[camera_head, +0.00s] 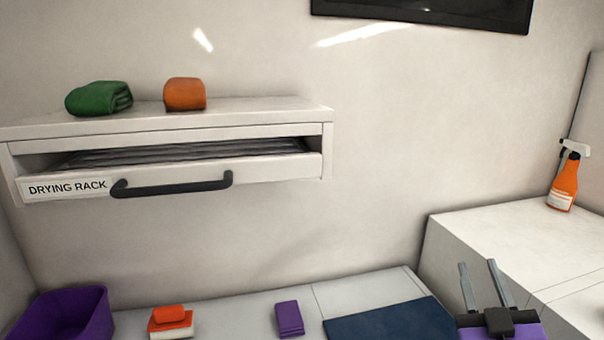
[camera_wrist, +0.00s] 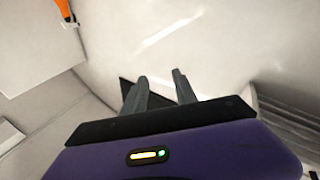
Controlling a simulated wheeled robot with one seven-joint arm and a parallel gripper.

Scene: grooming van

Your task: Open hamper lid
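No thing that I can clearly tell as the hamper or its lid shows in either view. My gripper (camera_head: 477,265) is at the lower right of the head view, beside the white counter on the right. Its two grey fingers stand apart with nothing between them. In the wrist view my gripper (camera_wrist: 159,75) also shows its fingers apart and empty, in front of a pale surface.
A drying rack (camera_head: 270,172) with a dark handle (camera_head: 175,186) hangs on the wall, bearing a green towel (camera_head: 99,98) and an orange roll (camera_head: 185,94). Below are a purple bin (camera_head: 65,315), an orange-and-white item (camera_head: 171,320), a purple cloth (camera_head: 289,318) and a blue mat (camera_head: 385,322). An orange spray bottle (camera_head: 565,180) stands on the white counter (camera_head: 500,240).

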